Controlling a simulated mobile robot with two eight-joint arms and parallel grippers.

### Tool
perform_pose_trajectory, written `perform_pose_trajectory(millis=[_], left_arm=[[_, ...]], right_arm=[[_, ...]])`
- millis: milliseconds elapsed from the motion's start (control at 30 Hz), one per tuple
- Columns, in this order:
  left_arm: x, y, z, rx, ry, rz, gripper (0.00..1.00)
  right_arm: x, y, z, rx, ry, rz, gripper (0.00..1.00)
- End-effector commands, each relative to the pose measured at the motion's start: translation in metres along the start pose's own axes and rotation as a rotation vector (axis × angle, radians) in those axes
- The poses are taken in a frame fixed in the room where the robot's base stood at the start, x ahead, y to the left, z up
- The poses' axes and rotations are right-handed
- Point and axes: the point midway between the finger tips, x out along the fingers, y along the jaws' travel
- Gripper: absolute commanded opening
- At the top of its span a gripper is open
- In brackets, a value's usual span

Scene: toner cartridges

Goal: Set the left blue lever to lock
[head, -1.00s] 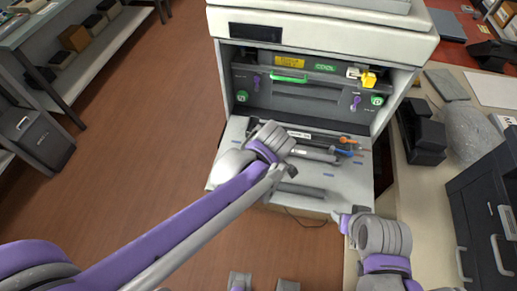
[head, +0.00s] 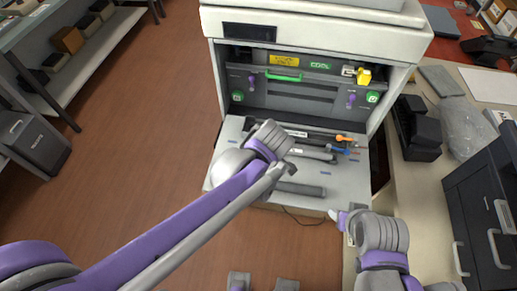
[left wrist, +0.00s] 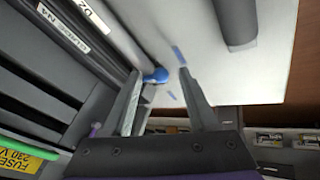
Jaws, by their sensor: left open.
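The left lever (head: 252,83) looks purple-blue and hangs down on the printer's dark inner panel, beside a green round mark. A similar right lever (head: 351,100) sits on the other side. My left gripper (head: 290,172) is over the lowered front door, below and to the right of the left lever and apart from it. In the left wrist view its two fingers (left wrist: 160,72) stand open, with a blue cartridge end (left wrist: 157,76) visible beyond them. A small purple piece at that view's lower left may be a lever. My right gripper (head: 336,214) is near the door's right front corner; its jaws are unclear.
Several dark cartridges lie on the lowered door (head: 222,165), one with an orange end (head: 344,139). A green handle (head: 283,77) and a yellow part (head: 365,75) are on the panel. A side table (head: 415,185) with black items stands to the right.

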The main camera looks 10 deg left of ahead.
Motion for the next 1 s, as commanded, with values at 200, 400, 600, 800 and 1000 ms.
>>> perform_pose_trajectory(millis=[200,400,600,800,1000], left_arm=[[-0.013,0.001,0.000,0.002,0.000,0.002,0.59],[-0.053,0.001,0.000,0.003,-0.001,0.002,0.59],[-0.089,0.001,0.000,0.003,0.000,0.001,0.59],[-0.106,0.000,0.000,0.000,0.000,0.000,0.59],[-0.108,0.000,0.000,0.000,0.000,0.000,0.59]], right_arm=[[-0.002,0.000,-0.002,0.000,0.002,0.000,0.56],[-0.007,0.000,-0.007,0.000,0.006,0.000,0.56],[-0.010,0.000,-0.011,0.000,0.009,0.000,0.56],[-0.011,0.000,-0.012,0.000,0.011,0.000,0.56],[-0.011,0.000,-0.012,0.000,0.010,0.000,0.56]])
